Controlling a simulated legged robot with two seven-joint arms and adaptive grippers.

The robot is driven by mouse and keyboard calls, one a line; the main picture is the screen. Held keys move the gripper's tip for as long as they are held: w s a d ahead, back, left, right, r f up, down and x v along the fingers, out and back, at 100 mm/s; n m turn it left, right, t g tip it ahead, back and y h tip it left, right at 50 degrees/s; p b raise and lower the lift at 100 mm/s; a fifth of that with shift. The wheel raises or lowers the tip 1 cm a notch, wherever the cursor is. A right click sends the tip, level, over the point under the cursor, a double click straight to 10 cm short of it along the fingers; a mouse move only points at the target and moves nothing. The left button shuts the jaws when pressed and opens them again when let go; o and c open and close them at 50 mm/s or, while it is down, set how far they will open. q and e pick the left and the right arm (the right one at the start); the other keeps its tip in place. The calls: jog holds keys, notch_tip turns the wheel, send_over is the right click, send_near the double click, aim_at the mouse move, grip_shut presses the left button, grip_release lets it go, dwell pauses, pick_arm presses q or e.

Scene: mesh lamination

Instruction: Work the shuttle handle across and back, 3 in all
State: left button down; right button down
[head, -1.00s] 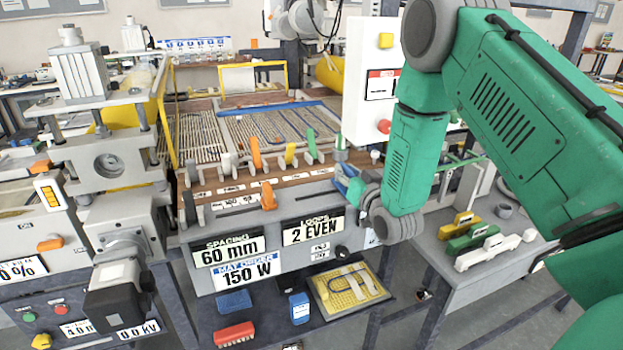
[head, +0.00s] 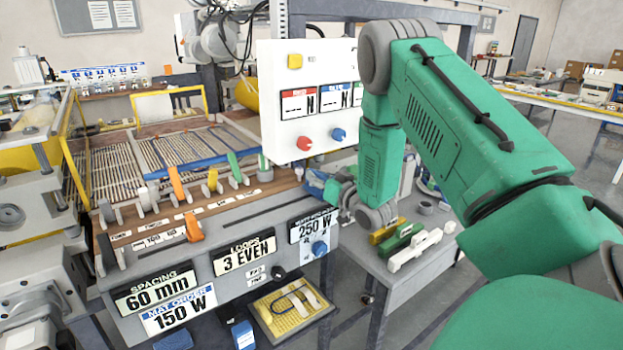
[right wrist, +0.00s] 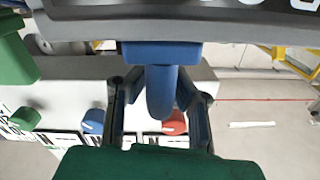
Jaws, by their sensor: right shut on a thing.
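The blue shuttle handle (right wrist: 162,92) stands between the fingers of my right gripper (right wrist: 160,105) in the right wrist view, under a blue block on a grey bar. The gripper is shut on it. In the head view my right gripper (head: 328,187) is at the right end of the loom bench (head: 225,217); its wrist and fingers largely hide the handle there. The left gripper is not in view.
A white control box (head: 307,95) with red and blue knobs stands behind my right arm. Orange, yellow and green levers stand along the bench, with an orange lever (head: 194,228) in front. Yellow, green and white blocks (head: 415,249) lie on the side table at the right.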

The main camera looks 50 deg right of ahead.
jog(key=shift+s+d, duration=0.15)
jog(key=shift+d, duration=0.1)
jog(key=c, duration=1.5)
grip_release()
jog(key=shift+s, duration=0.1)
jog(key=shift+s+d, duration=0.2)
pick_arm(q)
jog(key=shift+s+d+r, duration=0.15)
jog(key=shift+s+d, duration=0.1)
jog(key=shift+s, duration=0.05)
pick_arm(e)
jog(key=shift+f, duration=0.1)
jog(key=v, duration=1.1)
jog(key=shift+s, duration=0.45)
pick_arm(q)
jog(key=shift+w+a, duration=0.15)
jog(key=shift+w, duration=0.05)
pick_arm(e)
jog(key=shift+a, duration=0.2)
